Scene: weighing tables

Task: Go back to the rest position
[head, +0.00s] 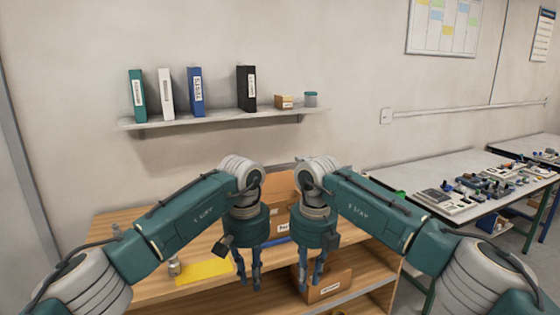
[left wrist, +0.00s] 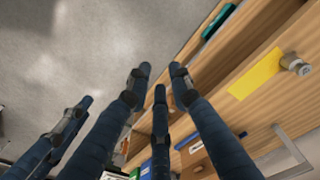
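My left gripper (head: 249,280) hangs with its fingers pointing down in front of the wooden table's front edge. Its blue fingers stand apart with nothing between them; they also show in the left wrist view (left wrist: 160,72). My right gripper (head: 310,282) hangs to its right at a similar height. Its fingers also look spread and empty, in front of a cardboard box on the lower shelf. Both arms are bent inward, with the two wrists close together and apart from each other.
The wooden table (head: 150,288) bears a yellow mat (head: 204,271), a small metal weight (head: 174,268) and a cardboard box (head: 281,188) behind my grippers. A cardboard box (head: 330,285) sits on its lower shelf. A wall shelf (head: 222,117) holds binders. A cluttered table (head: 405,180) stands at right.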

